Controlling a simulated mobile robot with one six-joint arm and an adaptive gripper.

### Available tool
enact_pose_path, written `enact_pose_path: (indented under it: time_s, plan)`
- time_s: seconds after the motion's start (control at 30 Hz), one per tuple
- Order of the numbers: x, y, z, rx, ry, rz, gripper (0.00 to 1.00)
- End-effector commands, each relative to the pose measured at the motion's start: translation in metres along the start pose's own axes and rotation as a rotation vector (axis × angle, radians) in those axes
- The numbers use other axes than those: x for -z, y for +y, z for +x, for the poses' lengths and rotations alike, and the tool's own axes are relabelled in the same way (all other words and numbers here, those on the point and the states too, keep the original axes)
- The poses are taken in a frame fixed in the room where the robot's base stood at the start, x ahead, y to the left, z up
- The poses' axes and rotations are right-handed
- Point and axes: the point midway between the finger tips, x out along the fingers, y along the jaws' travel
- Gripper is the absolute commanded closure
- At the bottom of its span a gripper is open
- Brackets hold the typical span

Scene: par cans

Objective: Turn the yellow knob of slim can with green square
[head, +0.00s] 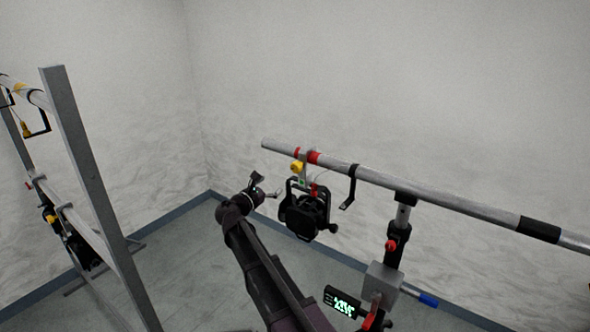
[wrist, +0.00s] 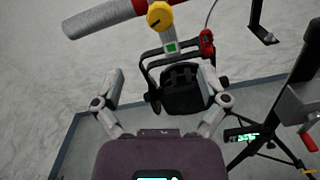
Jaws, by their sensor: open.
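The slim black can (head: 305,214) hangs under a silver pipe, and it also shows in the wrist view (wrist: 181,92). Its yellow knob (head: 297,167) sits on the clamp near the pipe's left end. In the wrist view the yellow knob (wrist: 159,15) is at the top centre, with a dark mark on its face. The green square (wrist: 171,47) is on the bracket just below it. My gripper (wrist: 162,78) is open and empty, its fingers spread wide, with the can seen between them. In the head view my gripper (head: 268,193) is left of the can, apart from the knob.
The silver pipe (head: 440,204) runs right with red and black bands. A black hook (head: 350,187) hangs right of the can. A stand with a grey block (head: 382,280) and a green-lit display (head: 343,302) is lower right. A grey frame (head: 90,180) stands at left.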

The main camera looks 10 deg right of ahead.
Motion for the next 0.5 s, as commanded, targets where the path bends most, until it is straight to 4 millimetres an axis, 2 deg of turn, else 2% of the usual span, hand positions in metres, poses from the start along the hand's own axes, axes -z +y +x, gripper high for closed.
enact_pose_path:
  time_s: [0.27,0.5]
  plan:
    - [0.0,0.001,0.009,0.001,0.0,0.001,0.07]
    - [0.0,0.001,0.036,0.002,0.0,0.002,0.07]
